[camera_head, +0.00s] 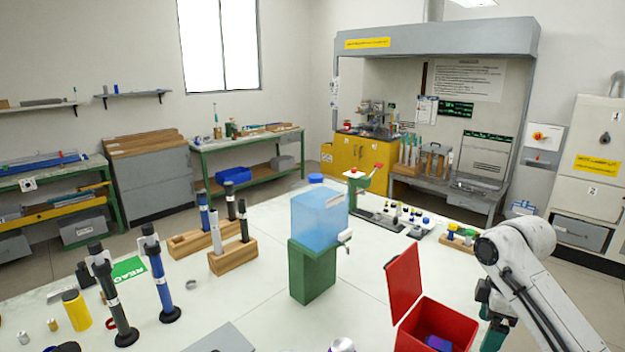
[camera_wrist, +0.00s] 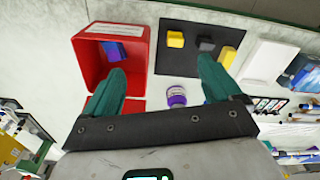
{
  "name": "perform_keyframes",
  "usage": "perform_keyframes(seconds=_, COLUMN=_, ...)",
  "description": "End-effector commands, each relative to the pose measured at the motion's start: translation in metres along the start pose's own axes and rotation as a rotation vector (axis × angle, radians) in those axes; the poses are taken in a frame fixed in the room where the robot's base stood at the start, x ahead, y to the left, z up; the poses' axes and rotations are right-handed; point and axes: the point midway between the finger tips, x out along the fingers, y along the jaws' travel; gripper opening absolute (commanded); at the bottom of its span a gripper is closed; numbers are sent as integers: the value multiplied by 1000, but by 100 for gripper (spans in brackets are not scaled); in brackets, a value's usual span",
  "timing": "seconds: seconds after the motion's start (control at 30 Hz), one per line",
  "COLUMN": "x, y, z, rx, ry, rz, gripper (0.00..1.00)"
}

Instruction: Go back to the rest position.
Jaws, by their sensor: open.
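My gripper (camera_wrist: 166,75) is open, with its two green fingers spread wide and nothing held between them in the wrist view. The left finger overlaps the red box (camera_wrist: 86,62) in that view, and the right finger overlaps the dark mat (camera_wrist: 207,23). A small white jar with a purple band (camera_wrist: 176,97) shows in the gap between the fingers, apart from both. In the head view my gripper (camera_head: 490,312) is at the right, beside the red box (camera_head: 464,328), with its fingers partly hidden.
The red box's lid (camera_head: 403,283) stands open, and a purple-blue block (camera_head: 438,343) lies inside. A blue tank on a green stand (camera_head: 313,275) rises mid-table. Black and blue upright rods (camera_head: 160,275) stand at left. Yellow and dark blocks (camera_wrist: 176,39) lie on the mat.

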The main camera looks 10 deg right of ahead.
Motion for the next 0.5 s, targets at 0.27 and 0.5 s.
perform_keyframes(seconds=0.27, x=33, y=-30, z=-41, rx=38, ry=81, rz=-3, gripper=91)
perform_keyframes(seconds=0.5, x=77, y=-80, z=-84, rx=130, ry=182, rz=-21, gripper=91)
